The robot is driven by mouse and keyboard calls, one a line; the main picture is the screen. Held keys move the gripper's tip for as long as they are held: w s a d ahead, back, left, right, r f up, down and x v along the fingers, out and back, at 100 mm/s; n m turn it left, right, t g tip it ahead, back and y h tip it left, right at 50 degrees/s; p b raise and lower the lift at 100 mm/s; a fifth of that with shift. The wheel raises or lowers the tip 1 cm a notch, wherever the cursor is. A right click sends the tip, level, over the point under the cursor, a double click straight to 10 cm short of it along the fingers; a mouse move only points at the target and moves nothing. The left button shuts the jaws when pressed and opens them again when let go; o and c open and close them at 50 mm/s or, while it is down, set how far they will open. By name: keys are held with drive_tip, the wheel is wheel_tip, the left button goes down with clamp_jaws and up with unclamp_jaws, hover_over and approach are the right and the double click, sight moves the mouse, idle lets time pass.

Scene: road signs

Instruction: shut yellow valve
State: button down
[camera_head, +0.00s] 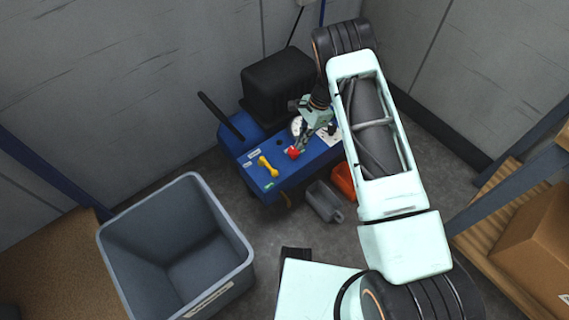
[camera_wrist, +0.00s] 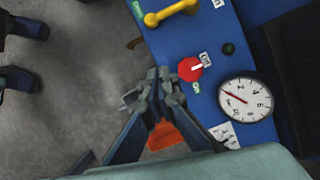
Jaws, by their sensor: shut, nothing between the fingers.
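The yellow valve (camera_head: 268,166) is a bar-shaped handle on top of the blue machine (camera_head: 240,158). In the wrist view the yellow valve (camera_wrist: 172,13) is at the top edge, slanted, with a green label near its lower left end and a white label off its right end. My gripper (camera_head: 301,143) is shut and empty, close to the red knob (camera_head: 293,154) and apart from the yellow valve. In the wrist view my gripper (camera_wrist: 158,76) has its fingertips together just left of the red knob (camera_wrist: 190,69); I cannot tell whether they touch it.
A round white gauge (camera_wrist: 245,98) sits beside the red knob. A black box (camera_head: 278,82) stands behind on the machine. A grey bin (camera_head: 243,262) is at the lower left, an orange object (camera_head: 343,180) and a grey container (camera_head: 325,201) are on the floor, and shelving is at right.

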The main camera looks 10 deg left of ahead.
sight(268, 166)
drive_tip(key=b+x, duration=0.3)
drive_tip(key=x, duration=0.7)
drive_tip(key=shift+s+a+f, duration=0.15)
drive_tip(key=shift+s+f, duration=0.05)
drive_tip(key=shift+f, duration=0.05)
drive_tip(key=shift+s+a, duration=0.7)
drive_tip(key=shift+a, duration=0.3)
drive_tip(key=shift+s+a, duration=0.3)
drive_tip(key=shift+a, duration=0.05)
drive_tip(key=shift+s+a, duration=0.1)
drive_tip(key=shift+s+a, duration=0.1)
drive_tip(key=shift+s, duration=0.05)
drive_tip(key=shift+m, duration=0.3)
